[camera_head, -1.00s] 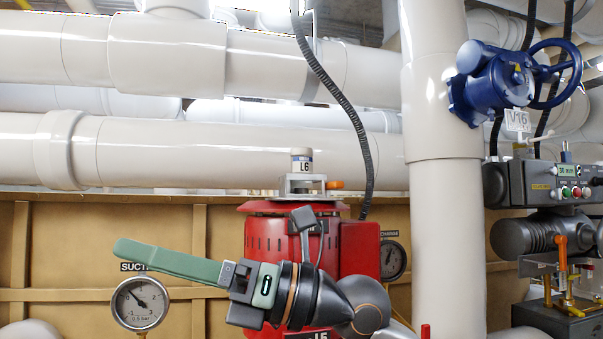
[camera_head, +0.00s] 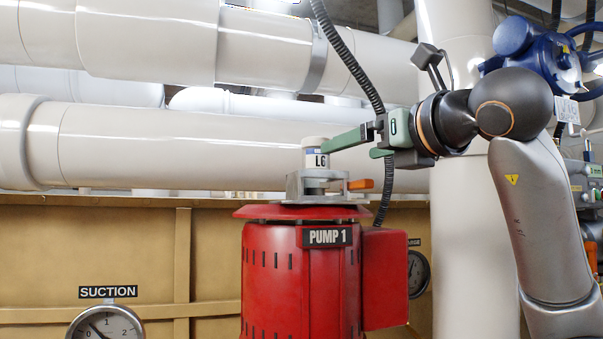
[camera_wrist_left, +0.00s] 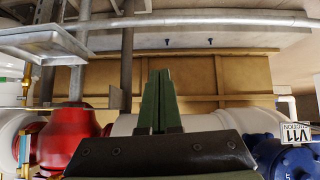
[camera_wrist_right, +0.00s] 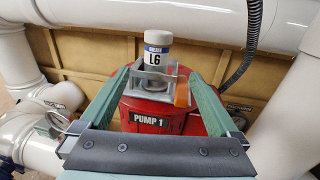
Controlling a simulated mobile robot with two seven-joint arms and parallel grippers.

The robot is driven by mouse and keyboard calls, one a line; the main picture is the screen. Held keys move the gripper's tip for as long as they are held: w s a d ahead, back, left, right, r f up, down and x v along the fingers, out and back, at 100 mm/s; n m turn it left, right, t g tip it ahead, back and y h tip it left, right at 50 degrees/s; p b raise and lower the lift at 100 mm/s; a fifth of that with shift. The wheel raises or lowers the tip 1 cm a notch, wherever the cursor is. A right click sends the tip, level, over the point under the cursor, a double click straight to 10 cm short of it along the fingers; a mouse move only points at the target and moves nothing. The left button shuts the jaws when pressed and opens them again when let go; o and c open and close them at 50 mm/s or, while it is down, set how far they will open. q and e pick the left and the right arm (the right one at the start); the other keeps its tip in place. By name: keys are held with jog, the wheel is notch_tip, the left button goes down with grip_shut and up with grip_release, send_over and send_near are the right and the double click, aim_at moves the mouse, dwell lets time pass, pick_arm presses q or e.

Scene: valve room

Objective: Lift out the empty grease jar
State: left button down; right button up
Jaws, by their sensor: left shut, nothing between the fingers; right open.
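The grease jar (camera_head: 316,158), white with a pale lid and an "L6" label, stands upright in a grey metal holder (camera_head: 293,186) on the red pump (camera_head: 275,270). An orange piece (camera_head: 361,184) sticks out at the holder's right side. My right gripper (camera_head: 348,150) is open, right of the jar at about its height. In the right wrist view the jar (camera_wrist_right: 157,51) shows between the two fingers (camera_wrist_right: 158,78), seemingly just beyond their tips; contact cannot be told. My left gripper (camera_wrist_left: 158,73) is shut and empty; it shows only in the left wrist view.
Large white pipes run behind the pump, and an upright one (camera_head: 455,230) stands to its right. A black hose (camera_head: 345,50) hangs behind the jar. A blue valve (camera_head: 540,50) is at upper right. Suction gauge (camera_head: 105,326) is at lower left. Space left of the jar is clear.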

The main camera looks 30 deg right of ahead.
aim_at(323, 157)
jog(key=w, duration=0.2)
jog(key=w+p, duration=0.1)
jog(key=w, duration=0.3)
jog(key=shift+w+d+p, duration=0.25)
jog(key=shift+w+p, duration=0.05)
jog(key=shift+w, duration=0.1)
jog(key=w+p, duration=0.1)
jog(key=w, duration=0.4)
jog(key=shift+p, duration=0.35)
jog(key=shift+w, duration=0.3)
pick_arm(q)
jog(key=shift+s+a+r, duration=0.2)
jog(key=shift+s+r, duration=0.05)
jog(key=shift+r, duration=0.35)
jog(key=shift+s+a+r, duration=0.15)
jog(key=shift+s+r, duration=0.1)
jog(key=shift+r, duration=0.35)
pick_arm(e)
grip_shut()
